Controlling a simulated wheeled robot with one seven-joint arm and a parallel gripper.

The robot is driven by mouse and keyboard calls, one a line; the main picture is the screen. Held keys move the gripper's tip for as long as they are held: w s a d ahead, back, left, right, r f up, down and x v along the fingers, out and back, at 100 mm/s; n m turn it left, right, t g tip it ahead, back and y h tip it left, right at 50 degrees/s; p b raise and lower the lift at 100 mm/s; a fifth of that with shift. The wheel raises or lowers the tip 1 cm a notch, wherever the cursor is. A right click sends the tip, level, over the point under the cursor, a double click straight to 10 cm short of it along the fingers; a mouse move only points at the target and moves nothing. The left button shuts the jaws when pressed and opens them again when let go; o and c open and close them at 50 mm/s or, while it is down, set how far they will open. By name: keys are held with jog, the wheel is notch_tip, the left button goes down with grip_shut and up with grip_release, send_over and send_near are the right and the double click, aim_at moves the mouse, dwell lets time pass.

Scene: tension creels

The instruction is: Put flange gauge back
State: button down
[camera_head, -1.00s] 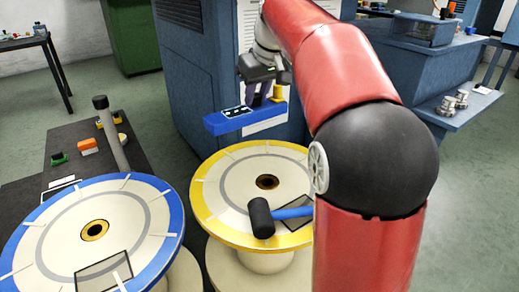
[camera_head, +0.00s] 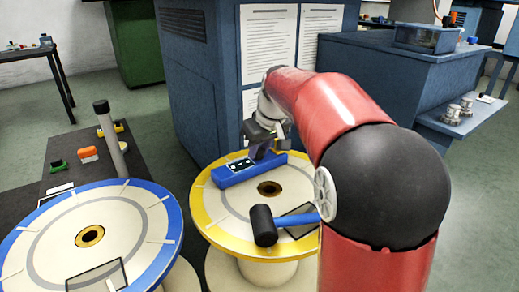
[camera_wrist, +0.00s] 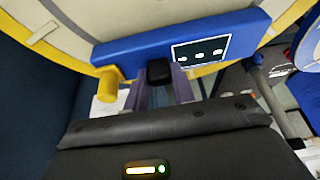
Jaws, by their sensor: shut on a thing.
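The flange gauge, a blue bar (camera_head: 228,176) with a black marked panel, is at the far part of the yellow-rimmed creel flange (camera_head: 212,210). My gripper (camera_head: 262,150) is shut on it from above. In the wrist view the blue bar (camera_wrist: 130,48) lies across the picture, with its dark panel to the right and a yellow knob (camera_wrist: 108,88) at the left. My gripper's fingers (camera_wrist: 163,92) meet the bar near its middle. I cannot tell whether the bar touches the flange or hangs just above it.
A black-headed mallet (camera_head: 264,226) with a blue handle lies on the yellow-rimmed flange, nearer me. A blue-rimmed flange (camera_head: 60,230) stands at the left. A dark mat (camera_head: 75,140) with small items lies behind it. A blue cabinet (camera_head: 200,90) stands close behind the gauge.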

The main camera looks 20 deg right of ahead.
jog(key=c, duration=1.2)
grip_release()
jog(key=shift+f, duration=0.1)
jog(key=shift+o, duration=0.2)
jog(key=shift+r, duration=0.3)
jog(key=p+v, duration=0.2)
jog(key=v, duration=0.9)
jog(key=shift+s+r, duration=0.2)
jog(key=shift+r, duration=0.1)
